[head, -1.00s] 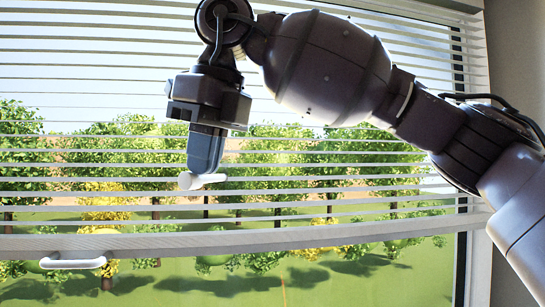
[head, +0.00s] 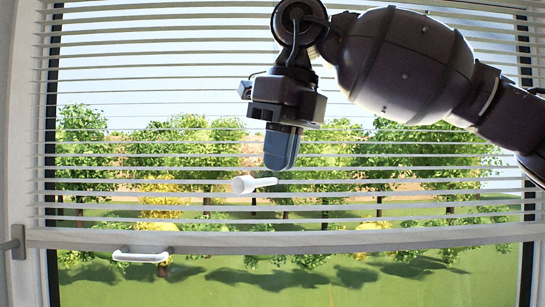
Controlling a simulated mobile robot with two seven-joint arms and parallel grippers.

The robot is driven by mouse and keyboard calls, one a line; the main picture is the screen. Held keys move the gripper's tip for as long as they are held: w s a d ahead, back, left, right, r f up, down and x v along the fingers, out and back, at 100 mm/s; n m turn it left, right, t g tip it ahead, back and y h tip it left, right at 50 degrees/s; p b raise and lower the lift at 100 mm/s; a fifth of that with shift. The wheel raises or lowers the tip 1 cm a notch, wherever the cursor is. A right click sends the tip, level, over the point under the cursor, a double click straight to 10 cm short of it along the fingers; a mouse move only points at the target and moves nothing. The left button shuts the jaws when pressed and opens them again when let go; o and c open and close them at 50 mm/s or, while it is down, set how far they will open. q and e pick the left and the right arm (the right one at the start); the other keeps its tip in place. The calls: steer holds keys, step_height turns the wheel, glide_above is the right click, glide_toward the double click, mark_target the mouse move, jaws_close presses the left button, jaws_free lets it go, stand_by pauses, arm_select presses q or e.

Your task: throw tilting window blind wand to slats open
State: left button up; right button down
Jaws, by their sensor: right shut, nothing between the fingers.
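The blind (head: 400,186) spans the window, its thin slats apart, with garden and sky showing between them. The tilting wand (head: 253,183) is a short white piece with a round end at its left, standing out in front of the lower slats. My right gripper (head: 281,160) points down, shut and empty. Its fingertips are just above the wand's right part in the picture; a small gap seems to show, but I cannot tell the depth between them. My left gripper is not in view.
The blind's pale bottom rail (head: 330,238) crosses the window below the wand. A white handle (head: 143,256) hangs under it at the left. A grey window handle (head: 12,244) sits on the left frame. The space left of my right gripper is free.

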steer(key=v, duration=1)
steer(key=shift+s+d+r, duration=0.2)
steer(key=shift+s+d, duration=0.05)
steer(key=shift+d, duration=0.05)
steer(key=shift+s+d, duration=0.1)
